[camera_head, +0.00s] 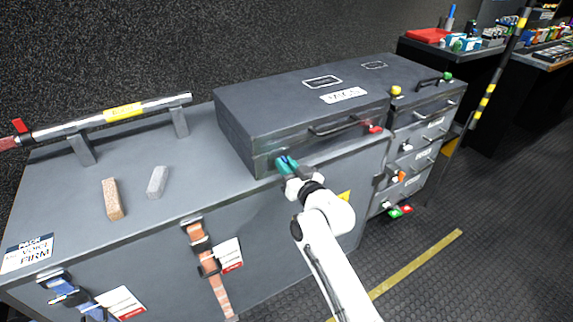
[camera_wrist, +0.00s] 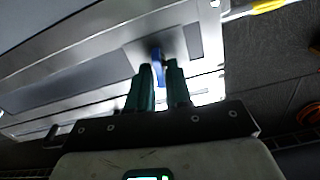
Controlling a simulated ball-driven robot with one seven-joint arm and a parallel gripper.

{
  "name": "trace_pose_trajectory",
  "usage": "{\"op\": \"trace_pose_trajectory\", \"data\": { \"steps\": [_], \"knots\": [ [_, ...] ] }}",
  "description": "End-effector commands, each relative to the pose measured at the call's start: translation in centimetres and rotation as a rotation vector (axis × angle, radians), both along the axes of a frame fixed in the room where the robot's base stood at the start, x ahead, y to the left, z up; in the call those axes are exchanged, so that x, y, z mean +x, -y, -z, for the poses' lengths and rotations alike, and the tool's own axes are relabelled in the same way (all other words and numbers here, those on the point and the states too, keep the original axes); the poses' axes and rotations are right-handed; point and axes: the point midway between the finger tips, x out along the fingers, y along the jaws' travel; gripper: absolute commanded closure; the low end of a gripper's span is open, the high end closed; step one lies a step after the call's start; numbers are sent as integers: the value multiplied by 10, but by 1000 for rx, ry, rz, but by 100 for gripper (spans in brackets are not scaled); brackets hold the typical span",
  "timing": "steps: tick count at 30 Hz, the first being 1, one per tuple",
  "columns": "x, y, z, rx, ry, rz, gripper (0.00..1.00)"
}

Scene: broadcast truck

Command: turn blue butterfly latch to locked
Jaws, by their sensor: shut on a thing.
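The blue butterfly latch (camera_wrist: 158,62) sits on the front of a dark grey case, and in the wrist view its blue wing shows between my fingertips. My gripper (camera_wrist: 159,72) has two teal fingers and is shut on the latch. In the head view my gripper (camera_head: 287,165) is at the lower left of the case's front face, with the teal fingers covering most of the latch. The dark grey case (camera_head: 290,105) lies on a grey bench top. The latch's exact angle is hard to tell.
A red latch (camera_head: 374,128) is at the right end of the case front, beside a dark handle (camera_head: 335,128). Drawers (camera_head: 415,145) stand to the right. A brown block (camera_head: 112,198) and a grey block (camera_head: 157,182) lie on the bench at left. A striped bar (camera_head: 125,112) rests behind them.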

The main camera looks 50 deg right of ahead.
Motion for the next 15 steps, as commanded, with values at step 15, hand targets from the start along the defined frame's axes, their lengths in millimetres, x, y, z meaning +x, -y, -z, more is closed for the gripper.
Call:
{"op": "trace_pose_trajectory", "data": {
  "steps": [15],
  "knots": [
    [-1, 2, -1, 455, 129, 0, 100]
  ]
}}
